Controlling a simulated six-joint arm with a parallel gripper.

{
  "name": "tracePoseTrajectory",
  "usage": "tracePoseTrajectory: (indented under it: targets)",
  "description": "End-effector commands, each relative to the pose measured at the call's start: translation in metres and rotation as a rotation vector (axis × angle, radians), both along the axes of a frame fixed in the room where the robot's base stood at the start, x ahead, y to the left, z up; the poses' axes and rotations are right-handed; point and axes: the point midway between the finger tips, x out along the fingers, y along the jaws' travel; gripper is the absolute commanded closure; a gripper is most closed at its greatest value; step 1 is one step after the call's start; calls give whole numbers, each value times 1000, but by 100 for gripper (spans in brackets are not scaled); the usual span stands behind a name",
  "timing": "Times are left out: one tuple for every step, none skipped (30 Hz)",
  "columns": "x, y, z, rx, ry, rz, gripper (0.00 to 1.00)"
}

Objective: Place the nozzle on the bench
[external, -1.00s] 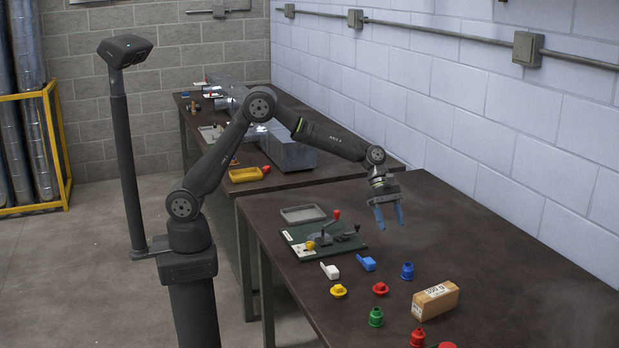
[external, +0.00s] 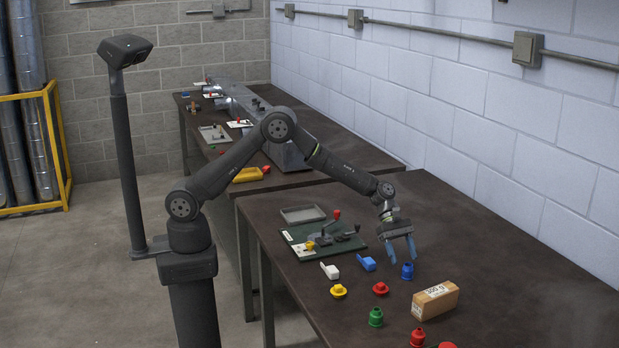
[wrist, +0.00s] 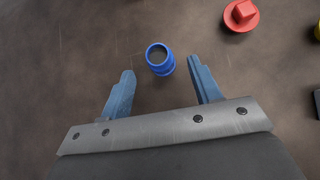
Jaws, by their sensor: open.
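A small blue hollow cylinder with a wider foot (external: 407,271), which looks like a nozzle, stands upright on the dark bench (external: 480,235). A green piece (external: 376,317) and a red piece (external: 417,338) of similar shape stand nearer the camera. My gripper (external: 400,255) is open and empty, pointing down just above the blue nozzle. In the wrist view the blue nozzle (wrist: 160,60) lies between my two blue fingertips, with a gap on each side. I cannot tell exactly how high the fingertips are above it.
A cardboard box (external: 435,301) lies right of the nozzle. A red flanged piece (external: 381,289), a yellow one (external: 338,291), a blue handled piece (external: 366,264) and a white one (external: 330,271) lie to the left. Behind them are a green fixture board (external: 300,236) and a grey tray (external: 303,215).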

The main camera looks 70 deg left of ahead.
Motion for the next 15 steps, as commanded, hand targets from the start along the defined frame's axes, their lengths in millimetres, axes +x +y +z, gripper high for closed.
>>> tracePoseTrajectory:
  targets:
    - [0,-2,-2,0,0,0,43]
    - [0,-2,-3,0,0,0,43]
    - [0,-3,-4,0,0,0,43]
    - [0,-4,-5,0,1,0,43]
    - [0,-6,-7,0,1,0,43]
    - [0,-8,-9,1,2,-1,43]
    - [0,-10,-12,1,2,-1,43]
    - [0,-13,-15,1,2,-1,43]
    - [0,-17,-20,1,3,-1,43]
    - [0,-21,-24,1,3,-1,43]
    - [0,-24,-27,1,1,-1,43]
    - [1,-28,-31,0,2,-1,43]
    - [1,-31,-35,1,2,-1,43]
    - [1,-34,-37,0,3,0,43]
    - [1,-36,-39,0,1,0,43]
